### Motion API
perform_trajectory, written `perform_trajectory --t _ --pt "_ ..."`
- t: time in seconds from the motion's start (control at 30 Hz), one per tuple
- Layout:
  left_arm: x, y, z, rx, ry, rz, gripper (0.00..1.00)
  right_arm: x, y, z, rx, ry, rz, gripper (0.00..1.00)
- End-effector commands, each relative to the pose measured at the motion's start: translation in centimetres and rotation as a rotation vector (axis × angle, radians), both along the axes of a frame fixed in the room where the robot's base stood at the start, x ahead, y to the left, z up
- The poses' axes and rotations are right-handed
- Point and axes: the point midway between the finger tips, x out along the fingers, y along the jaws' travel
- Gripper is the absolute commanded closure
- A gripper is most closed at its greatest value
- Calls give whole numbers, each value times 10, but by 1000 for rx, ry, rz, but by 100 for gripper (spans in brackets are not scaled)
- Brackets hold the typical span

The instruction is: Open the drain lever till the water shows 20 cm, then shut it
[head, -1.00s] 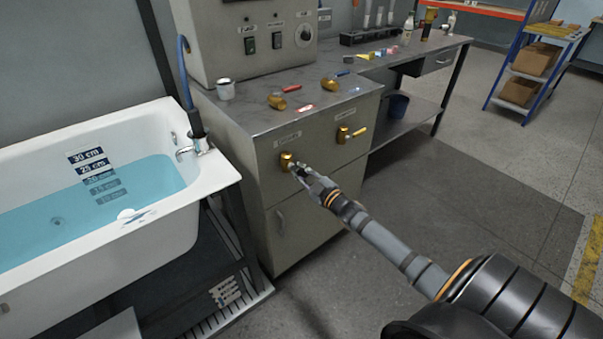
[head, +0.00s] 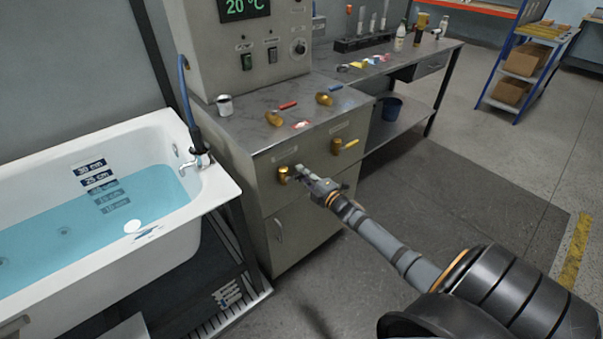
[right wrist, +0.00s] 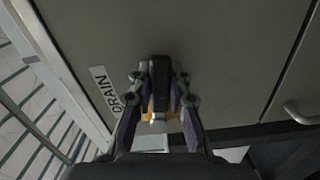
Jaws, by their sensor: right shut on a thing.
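The drain valve (head: 283,175) is a brass fitting on the cabinet front, at the lower left. My right gripper (head: 301,173) is at its right side, shut on the drain lever. In the right wrist view my gripper (right wrist: 158,118) hides most of the lever, with a little yellow showing between the fingers, next to the DRAIN label (right wrist: 104,92). The bathtub (head: 213,188) holds blue water (head: 60,235). Its depth scale (head: 97,180) shows 30 cm and 25 cm above the water; the 20 cm plate is under water. My left gripper is not in view.
Another brass valve with a yellow lever (head: 351,143) is at the upper right of the cabinet front. Red-handled (head: 287,105) and blue-handled (head: 335,87) valves and a white mug (head: 225,105) are on top. The control box (head: 235,50) reads 20 °C.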

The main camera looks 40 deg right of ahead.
Motion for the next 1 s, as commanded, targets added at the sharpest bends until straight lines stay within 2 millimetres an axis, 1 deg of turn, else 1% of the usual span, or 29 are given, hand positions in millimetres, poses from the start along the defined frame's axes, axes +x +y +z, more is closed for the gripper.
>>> perform_trajectory --t 0.03,0.1,0.4,0.93,0.97,1.0 --pt "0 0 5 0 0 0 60 0 -1 3 -28 0 -1 100" --pt "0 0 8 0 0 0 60 0 -1 5 -66 -3 -1 100" --pt "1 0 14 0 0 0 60 0 -1 9 -168 -11 -1 100" --pt "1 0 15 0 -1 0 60 0 -1 10 -191 -13 0 100" --pt "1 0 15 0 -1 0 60 0 -1 10 -191 -13 0 79" --pt "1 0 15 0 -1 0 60 0 -1 10 -191 -13 0 73"
